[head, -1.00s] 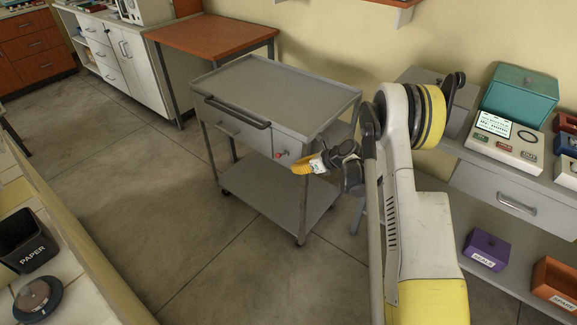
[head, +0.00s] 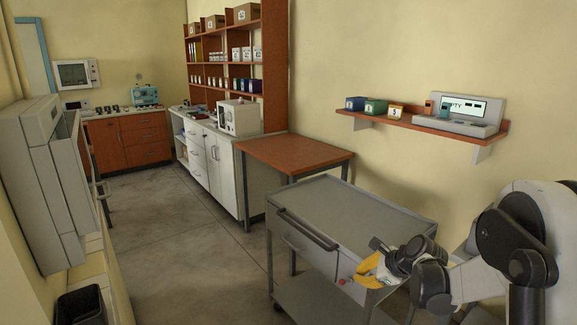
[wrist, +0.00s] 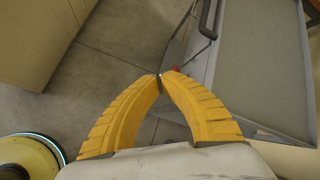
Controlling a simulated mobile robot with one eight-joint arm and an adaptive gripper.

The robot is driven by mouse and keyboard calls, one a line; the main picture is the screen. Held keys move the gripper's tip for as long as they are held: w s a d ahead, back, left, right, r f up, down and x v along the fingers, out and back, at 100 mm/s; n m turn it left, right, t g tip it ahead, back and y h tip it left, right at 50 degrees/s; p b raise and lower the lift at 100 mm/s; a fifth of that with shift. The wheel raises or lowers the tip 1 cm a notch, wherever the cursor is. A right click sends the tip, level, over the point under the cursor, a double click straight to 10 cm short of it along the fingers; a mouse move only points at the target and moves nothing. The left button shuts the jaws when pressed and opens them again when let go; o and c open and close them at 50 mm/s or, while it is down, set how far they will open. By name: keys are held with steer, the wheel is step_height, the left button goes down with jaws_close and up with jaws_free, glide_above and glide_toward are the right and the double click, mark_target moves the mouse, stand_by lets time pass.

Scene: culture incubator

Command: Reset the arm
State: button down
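My gripper (head: 366,272) shows at the lower right of the head view, with yellow fingers, in front of the right end of the grey cart (head: 350,205). In the wrist view my gripper (wrist: 160,76) has its two curved yellow fingers meeting at the tips, with nothing visible held between them. The cart's grey top (wrist: 255,75) lies beyond the fingers on the right. My arm bends in from the right edge of the head view.
A wooden-topped table (head: 295,153) stands behind the cart. A wall shelf (head: 425,127) carries small boxes and a device. A black bin (head: 82,306) is at lower left. Open floor (head: 190,245) lies left of the cart.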

steer(key=s+a+r+n+h, duration=0.35)
steer(key=s+r+n, duration=0.85)
steer(key=s, duration=0.4)
steer(key=s+r+n+h, duration=0.1)
steer(key=s+n, duration=0.8)
steer(key=s, duration=0.8)
steer(key=shift+d+n, duration=0.25)
steer(key=shift+n, duration=0.15)
